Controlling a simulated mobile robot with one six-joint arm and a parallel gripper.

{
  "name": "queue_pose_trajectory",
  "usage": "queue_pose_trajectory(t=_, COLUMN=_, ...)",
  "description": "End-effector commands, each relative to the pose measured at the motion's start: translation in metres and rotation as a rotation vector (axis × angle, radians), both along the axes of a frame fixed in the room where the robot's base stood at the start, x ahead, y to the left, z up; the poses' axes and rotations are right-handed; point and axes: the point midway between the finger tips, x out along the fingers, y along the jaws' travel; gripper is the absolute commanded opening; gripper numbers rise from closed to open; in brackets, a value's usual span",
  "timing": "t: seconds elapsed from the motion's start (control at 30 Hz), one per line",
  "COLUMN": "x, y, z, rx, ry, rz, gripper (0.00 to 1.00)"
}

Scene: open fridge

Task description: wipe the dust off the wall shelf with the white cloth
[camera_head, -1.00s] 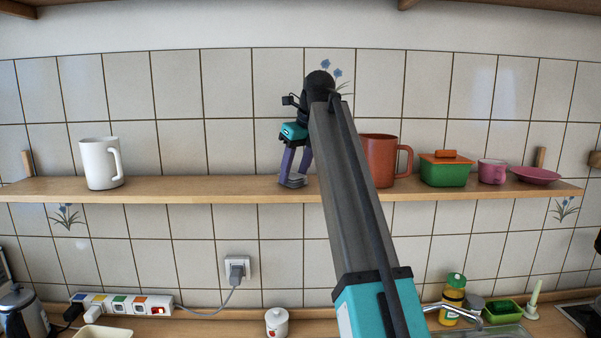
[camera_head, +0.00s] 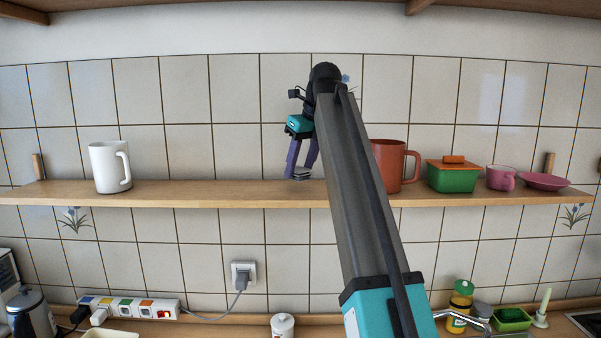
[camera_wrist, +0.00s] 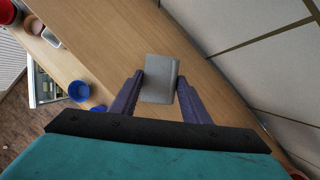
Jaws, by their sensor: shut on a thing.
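The wall shelf (camera_head: 240,192) is a long wooden board across a tiled wall. My gripper (camera_head: 299,172) reaches over its middle and points down. In the wrist view my gripper (camera_wrist: 160,88) is shut on a small, flat, light grey piece, the cloth (camera_wrist: 160,78), between its purple fingers. The cloth (camera_head: 297,178) looks like a thin pale strip in the head view, close to the shelf's back edge. I cannot tell whether it touches the board. No dust can be made out on the shelf. My arm hides part of the shelf right of the gripper.
A white mug (camera_head: 109,168) stands left on the shelf. A red-brown mug (camera_head: 388,166), a green box with orange lid (camera_head: 452,177), a pink cup (camera_head: 501,178) and pink plate (camera_head: 545,181) stand right. The board between the white mug and my gripper is clear.

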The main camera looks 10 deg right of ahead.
Motion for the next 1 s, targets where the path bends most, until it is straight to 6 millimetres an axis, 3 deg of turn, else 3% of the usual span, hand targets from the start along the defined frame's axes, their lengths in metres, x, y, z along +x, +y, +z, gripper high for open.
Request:
queue_pose_trajectory(t=0.4, x=0.001, y=0.0, z=0.027, rx=0.0, ry=-0.001, rz=0.0, gripper=0.24)
queue_pose_trajectory(t=1.0, x=0.0, y=0.0, z=0.029, rx=0.0, ry=0.0, rz=0.0, gripper=0.24)
